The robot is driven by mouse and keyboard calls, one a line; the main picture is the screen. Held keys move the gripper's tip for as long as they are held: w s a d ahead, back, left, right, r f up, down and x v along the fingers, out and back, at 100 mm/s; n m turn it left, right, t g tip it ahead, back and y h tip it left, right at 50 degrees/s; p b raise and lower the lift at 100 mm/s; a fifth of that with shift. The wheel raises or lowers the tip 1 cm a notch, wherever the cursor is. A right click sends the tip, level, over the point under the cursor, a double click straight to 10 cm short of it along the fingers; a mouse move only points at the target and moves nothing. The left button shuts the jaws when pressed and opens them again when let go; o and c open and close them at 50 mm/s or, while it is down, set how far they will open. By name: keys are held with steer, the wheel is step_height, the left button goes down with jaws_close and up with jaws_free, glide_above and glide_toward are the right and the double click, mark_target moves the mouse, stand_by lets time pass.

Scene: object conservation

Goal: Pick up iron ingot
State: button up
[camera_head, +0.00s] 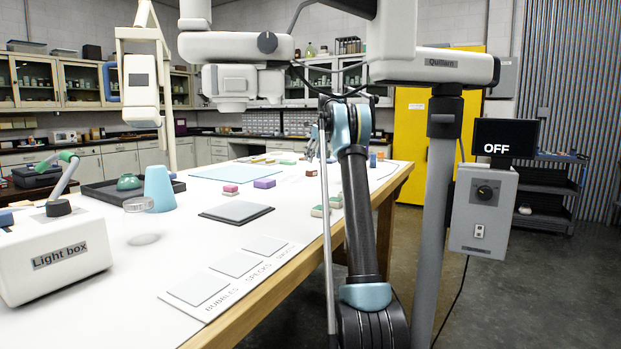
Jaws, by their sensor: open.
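I cannot tell for certain which item is the iron ingot. My arm rises in front of the bench's right side. My gripper (312,147) is small and partly hidden beside the arm, above the far right part of the bench. It is open, and I see nothing held in it.
A light box (55,255) stands at the left. A dark-edged grey slab (236,211) and labelled grey plates (198,287) lie in front. A large white machine labelled Quillam (440,66) overhangs the right side.

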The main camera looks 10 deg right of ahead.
mark_target(312, 170)
steer(key=shift+x, duration=3.35)
steer(key=c, duration=1.5)
